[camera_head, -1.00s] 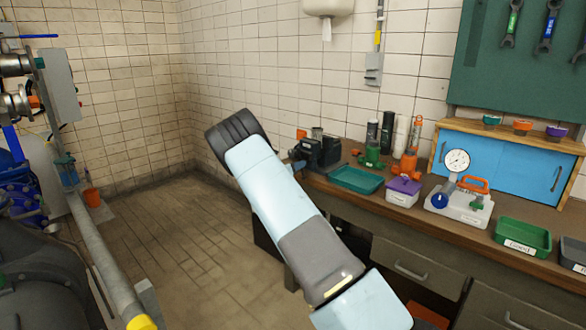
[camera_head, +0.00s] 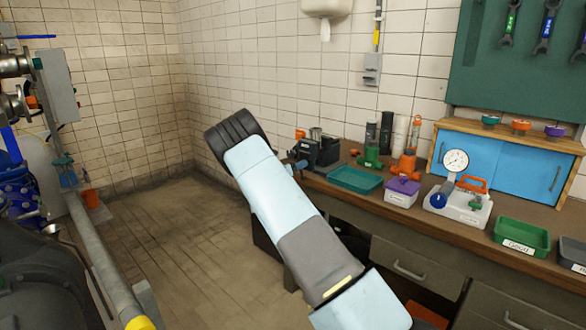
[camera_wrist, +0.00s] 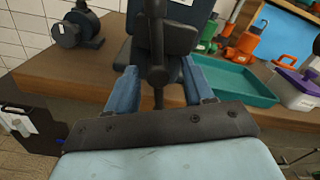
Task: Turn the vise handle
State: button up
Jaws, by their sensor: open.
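The dark vise (camera_head: 321,150) stands at the left end of the workbench in the head view, partly behind my arm. In the wrist view the vise (camera_wrist: 182,38) fills the top middle. Its handle (camera_wrist: 157,46) is a dark upright bar with a thicker knob, in front of the vise body. My gripper (camera_wrist: 160,78) has its two blue fingers spread, one on each side of the handle's lower part. Gaps show between the bar and both fingers. In the head view only a bit of blue finger (camera_head: 299,166) shows beside the vise, and the handle is hidden.
A teal tray (camera_head: 355,179) lies just right of the vise. A purple-lidded box (camera_head: 402,191) and a gauge unit (camera_head: 459,203) stand farther right on the bench. A dark round-faced device (camera_wrist: 70,34) sits left of the vise in the wrist view. The floor left of the bench is clear.

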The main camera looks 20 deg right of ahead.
jog(key=shift+a, duration=0.1)
jog(key=v, duration=1.3)
jog(key=shift+s+a+f, duration=0.2)
jog(key=shift+a, duration=0.05)
jog(key=shift+c, duration=0.4)
